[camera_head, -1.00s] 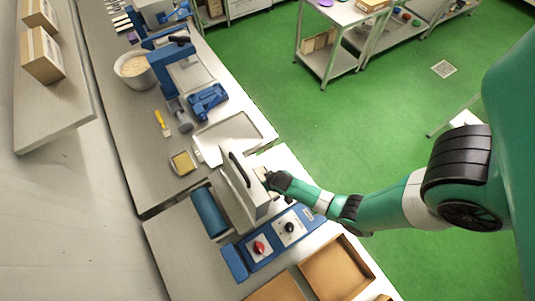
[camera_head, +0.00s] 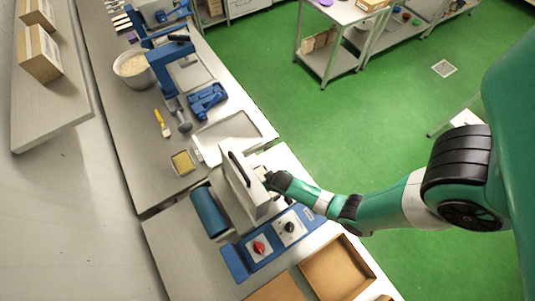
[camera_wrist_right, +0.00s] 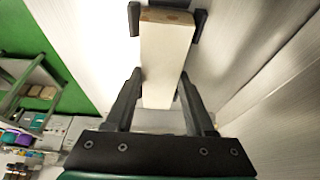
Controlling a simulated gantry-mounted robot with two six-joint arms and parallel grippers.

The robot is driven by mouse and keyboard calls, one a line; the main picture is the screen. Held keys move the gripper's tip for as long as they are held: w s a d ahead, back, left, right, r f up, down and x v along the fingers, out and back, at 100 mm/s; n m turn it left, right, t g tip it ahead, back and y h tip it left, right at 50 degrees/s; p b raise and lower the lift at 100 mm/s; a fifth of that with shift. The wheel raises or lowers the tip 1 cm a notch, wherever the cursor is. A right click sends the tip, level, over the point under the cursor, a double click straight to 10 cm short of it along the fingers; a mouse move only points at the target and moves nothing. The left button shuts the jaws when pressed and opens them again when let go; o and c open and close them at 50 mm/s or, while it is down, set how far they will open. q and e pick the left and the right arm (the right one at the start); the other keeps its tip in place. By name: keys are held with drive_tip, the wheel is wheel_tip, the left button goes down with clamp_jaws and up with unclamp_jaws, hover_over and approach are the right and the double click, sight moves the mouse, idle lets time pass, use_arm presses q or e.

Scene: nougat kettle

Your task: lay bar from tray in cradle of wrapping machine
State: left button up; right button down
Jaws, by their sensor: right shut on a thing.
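In the right wrist view, a long pale bar (camera_wrist_right: 165,60) with a brownish end lies between the fingers of my right gripper (camera_wrist_right: 160,76), which is shut on it. Two dark upright brackets flank the bar's far end; I cannot tell whether they belong to the cradle. In the head view, my right gripper (camera_head: 269,178) is at the right side of the wrapping machine's upright pale panel (camera_head: 246,188) with a black handle. The machine has a blue control front (camera_head: 265,245) and a teal roll (camera_head: 209,212). The cradle is not clearly seen. A pale tray (camera_head: 232,133) lies behind the machine. My left gripper is not in view.
A small dish of yellowish stuff (camera_head: 182,162) sits left of the tray. An open cardboard box (camera_head: 338,268) lies in front.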

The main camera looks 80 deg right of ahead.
unclamp_jaws()
idle(0.6)
idle(0.8)
